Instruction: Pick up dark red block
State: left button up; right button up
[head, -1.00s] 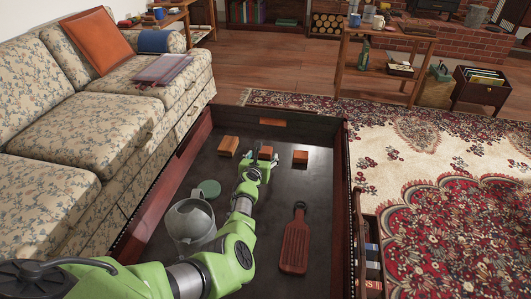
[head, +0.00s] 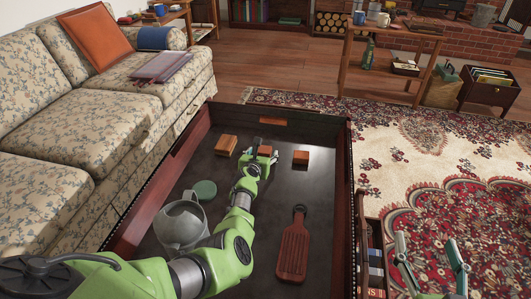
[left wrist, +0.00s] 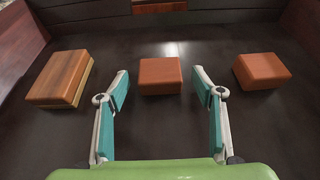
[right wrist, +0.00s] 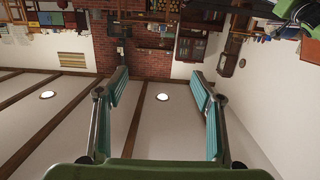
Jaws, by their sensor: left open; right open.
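Three small reddish-brown blocks sit in a row in the dark tray (head: 320,200). The middle block (left wrist: 160,75) lies just ahead of my left gripper, between the lines of its fingers; in the head view it (head: 265,150) is partly hidden by the gripper. My left gripper (head: 257,160) is open and empty, low over the tray floor; its fingers also show in the left wrist view (left wrist: 160,88). The right block (left wrist: 262,71) and the left block (left wrist: 60,77), which has a lighter side, stand apart. My right gripper (head: 432,250) is open and empty, over the rug.
The tray also holds a grey pitcher (head: 180,228), a round green lid (head: 205,189) and a brown paddle board (head: 294,250). Raised tray walls surround them. A floral sofa (head: 85,135) stands at the left. A side table (head: 385,32) stands beyond the rug (head: 440,170).

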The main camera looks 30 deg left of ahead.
pick_arm(q)
jog(key=c, duration=1.2)
jog(key=shift+o, duration=0.2)
